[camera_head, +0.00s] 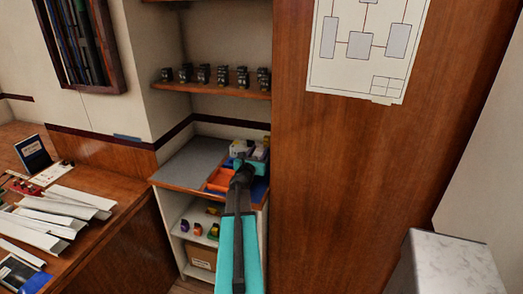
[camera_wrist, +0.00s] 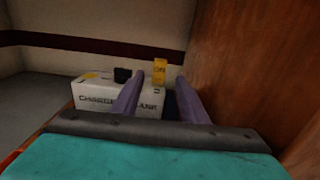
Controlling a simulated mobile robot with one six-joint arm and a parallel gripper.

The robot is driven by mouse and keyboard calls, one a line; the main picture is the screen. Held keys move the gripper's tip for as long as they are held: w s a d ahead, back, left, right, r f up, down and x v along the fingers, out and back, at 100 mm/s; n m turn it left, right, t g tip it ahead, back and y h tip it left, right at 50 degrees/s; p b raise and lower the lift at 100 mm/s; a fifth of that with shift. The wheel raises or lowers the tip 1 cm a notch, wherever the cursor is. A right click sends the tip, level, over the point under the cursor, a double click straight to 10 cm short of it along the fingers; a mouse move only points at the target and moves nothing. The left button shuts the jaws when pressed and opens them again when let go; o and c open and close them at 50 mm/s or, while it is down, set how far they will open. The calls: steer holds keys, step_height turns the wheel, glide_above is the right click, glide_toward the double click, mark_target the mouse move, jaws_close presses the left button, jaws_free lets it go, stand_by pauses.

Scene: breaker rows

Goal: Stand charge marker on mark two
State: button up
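A white box lettered "CHARGE … ANK" (camera_wrist: 92,97) sits ahead of my gripper in the wrist view, part of its lettering hidden by a finger. On its top a yellow upright block (camera_wrist: 159,69) with dark lettering stands at the right, a small black piece (camera_wrist: 122,75) is left of it, and a flat yellow patch (camera_wrist: 89,75) is further left. My gripper (camera_wrist: 160,80) is open, its fingertips on either side of the yellow block in the picture; I cannot tell whether they touch it. In the head view my gripper (camera_head: 243,164) hides part of the white box (camera_head: 238,147).
An orange bin (camera_head: 219,179) and a blue bin (camera_head: 260,188) lie on the counter by my gripper. The grey mat (camera_head: 190,163) at left is clear. A shelf (camera_head: 210,88) above holds several dark breakers. A wooden panel (camera_head: 350,190) rises close on the right.

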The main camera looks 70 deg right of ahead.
steer(key=shift+s+a+b, duration=0.1)
steer(key=shift+a+b, duration=0.2)
steer(key=shift+a, duration=1.15)
